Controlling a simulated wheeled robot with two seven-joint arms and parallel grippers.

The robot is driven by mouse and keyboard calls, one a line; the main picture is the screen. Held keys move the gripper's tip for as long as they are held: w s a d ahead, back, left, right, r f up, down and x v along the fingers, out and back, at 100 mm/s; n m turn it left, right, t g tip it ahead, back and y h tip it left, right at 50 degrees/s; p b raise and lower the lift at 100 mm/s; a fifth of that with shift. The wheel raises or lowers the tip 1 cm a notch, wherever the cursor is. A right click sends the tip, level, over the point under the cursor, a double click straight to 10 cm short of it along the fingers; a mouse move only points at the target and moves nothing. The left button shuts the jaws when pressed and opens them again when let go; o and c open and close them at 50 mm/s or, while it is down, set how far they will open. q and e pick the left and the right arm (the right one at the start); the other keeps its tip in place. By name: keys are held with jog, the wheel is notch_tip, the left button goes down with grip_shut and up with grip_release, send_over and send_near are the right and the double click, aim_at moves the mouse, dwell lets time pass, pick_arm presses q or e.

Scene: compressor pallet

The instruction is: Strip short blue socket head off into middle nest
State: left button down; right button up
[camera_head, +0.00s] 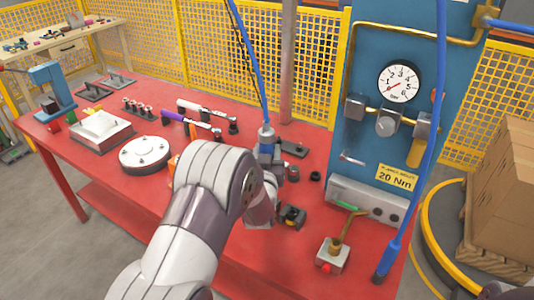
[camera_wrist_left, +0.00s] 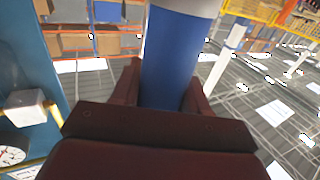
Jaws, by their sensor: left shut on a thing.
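A dark rail-like plate (camera_head: 291,148) lies just right of the tool. Small dark round pieces (camera_head: 293,173) and (camera_head: 315,176) sit in front of it. I cannot tell which is the middle nest.
A blue gauge panel (camera_head: 385,120) rises at the right. A white round flange (camera_head: 145,153) and torque wrenches (camera_head: 205,110) lie on the left.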

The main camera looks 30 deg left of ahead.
aim_at(267, 134)
pick_arm(q)
jog(key=shift+w+r, duration=0.15)
jog(key=shift+r, duration=0.25)
dwell(0.4)
jog(key=shift+r+p, duration=0.4)
jog(key=shift+p, duration=0.05)
jog(key=shift+r+p, duration=1.45)
jog(key=shift+r, duration=0.7)
jog(key=shift+f, duration=0.1)
